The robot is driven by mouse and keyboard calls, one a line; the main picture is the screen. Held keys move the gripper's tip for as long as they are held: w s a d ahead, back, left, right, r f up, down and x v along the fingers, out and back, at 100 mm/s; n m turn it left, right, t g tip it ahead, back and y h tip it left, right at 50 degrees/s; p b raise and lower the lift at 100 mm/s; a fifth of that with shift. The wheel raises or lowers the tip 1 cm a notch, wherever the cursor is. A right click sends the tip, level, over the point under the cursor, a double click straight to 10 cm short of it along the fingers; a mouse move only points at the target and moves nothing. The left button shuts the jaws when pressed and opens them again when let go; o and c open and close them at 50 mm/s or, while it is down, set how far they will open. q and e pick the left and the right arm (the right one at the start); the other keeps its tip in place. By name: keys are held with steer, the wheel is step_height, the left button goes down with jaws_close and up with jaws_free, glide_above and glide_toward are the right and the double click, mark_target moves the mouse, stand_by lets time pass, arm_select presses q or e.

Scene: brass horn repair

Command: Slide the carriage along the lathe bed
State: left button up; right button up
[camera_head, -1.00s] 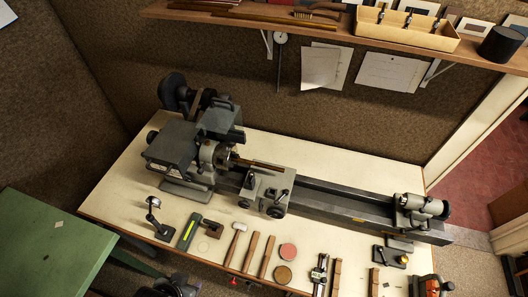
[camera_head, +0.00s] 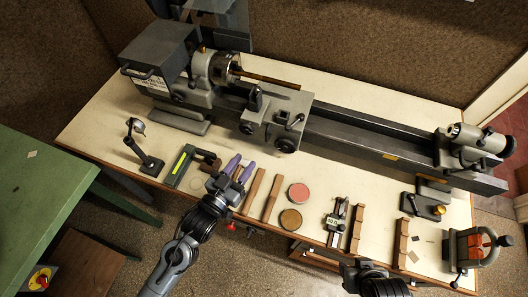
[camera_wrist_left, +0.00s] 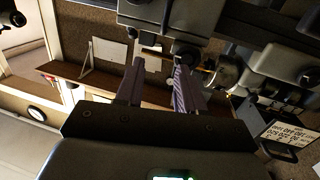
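The lathe carriage (camera_head: 262,132) is a grey block with knobs and small levers. It sits on the dark lathe bed (camera_head: 365,133), close to the chuck (camera_head: 222,68) at the bed's left end. My left gripper (camera_head: 238,166) has purple fingers and is over the front of the bench, in front of and left of the carriage, apart from it. The left wrist view shows the two fingers (camera_wrist_left: 158,82) apart with nothing between them. A grey block with a knob, seemingly the carriage (camera_wrist_left: 160,14), is at the top there. My right gripper (camera_head: 352,272) is low in the head view, its fingers unclear.
The tailstock (camera_head: 468,146) stands at the bed's right end. The bench front holds wooden strips (camera_head: 271,197), red and brown discs (camera_head: 298,193), a caliper (camera_head: 336,222) and a green-grey tool (camera_head: 180,165). A small lamp-like stand (camera_head: 142,148) is at left. The bed right of the carriage is clear.

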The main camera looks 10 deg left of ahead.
mark_target(266, 136)
arm_select(q)
steer(key=f+b+x, duration=0.1)
steer(key=x, duration=0.3)
steer(key=b+x, duration=0.2)
steer(key=x, duration=0.2)
steer(key=f+b+x, duration=0.1)
steer(key=x, duration=0.4)
steer(key=shift+a+f+b, duration=0.15)
steer(key=shift+f+b, duration=0.15)
arm_select(e)
step_height(266, 136, down, 6)
steer(key=shift+f, duration=0.25)
arm_select(q)
steer(key=shift+s, duration=0.1)
jaws_close()
steer(key=shift+m, duration=0.3)
